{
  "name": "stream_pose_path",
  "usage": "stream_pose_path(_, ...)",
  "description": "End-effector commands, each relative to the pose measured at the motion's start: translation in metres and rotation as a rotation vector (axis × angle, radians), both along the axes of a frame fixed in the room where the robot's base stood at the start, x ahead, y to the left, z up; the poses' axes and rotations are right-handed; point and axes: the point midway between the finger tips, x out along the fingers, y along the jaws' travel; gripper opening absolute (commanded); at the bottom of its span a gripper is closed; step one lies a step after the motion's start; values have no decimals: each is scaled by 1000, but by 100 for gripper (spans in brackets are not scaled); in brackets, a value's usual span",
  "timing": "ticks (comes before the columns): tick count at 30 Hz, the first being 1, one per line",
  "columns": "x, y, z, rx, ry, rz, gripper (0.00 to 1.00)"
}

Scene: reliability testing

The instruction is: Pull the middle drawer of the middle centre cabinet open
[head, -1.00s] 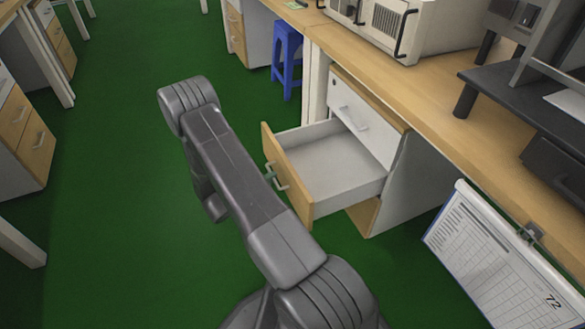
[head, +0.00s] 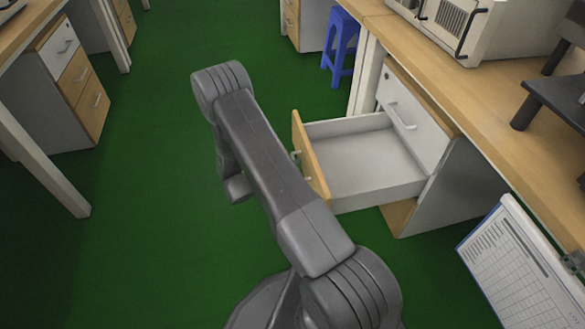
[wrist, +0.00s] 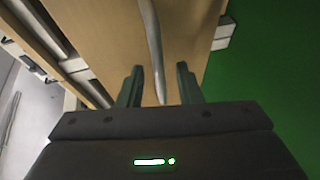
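The middle drawer (head: 365,165) of the cabinet (head: 440,185) under the right-hand bench stands well open, its white inside empty. Its wooden front (head: 308,155) faces left, with a metal handle (head: 297,155) partly hidden behind my arm. In the wrist view the handle (wrist: 152,40) runs down between the two fingers of my gripper (wrist: 160,83). The fingers are apart, with gaps beside the handle, and do not look closed on it. In the head view my arm hides the gripper.
The white top drawer (head: 410,115) is shut. A clipboard chart (head: 525,270) hangs from the bench (head: 470,105) at the right. A blue stool (head: 341,45) stands farther back. Another drawer cabinet (head: 60,90) is at the left. Green floor (head: 150,200) lies clear between.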

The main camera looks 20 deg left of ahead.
Motion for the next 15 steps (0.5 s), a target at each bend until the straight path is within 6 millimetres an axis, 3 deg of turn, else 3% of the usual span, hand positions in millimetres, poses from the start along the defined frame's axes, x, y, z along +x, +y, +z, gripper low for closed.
stream_pose_path(8,-2,2,1,0,0,1,32)
stream_pose_path(15,-33,21,10,0,1,5,32)
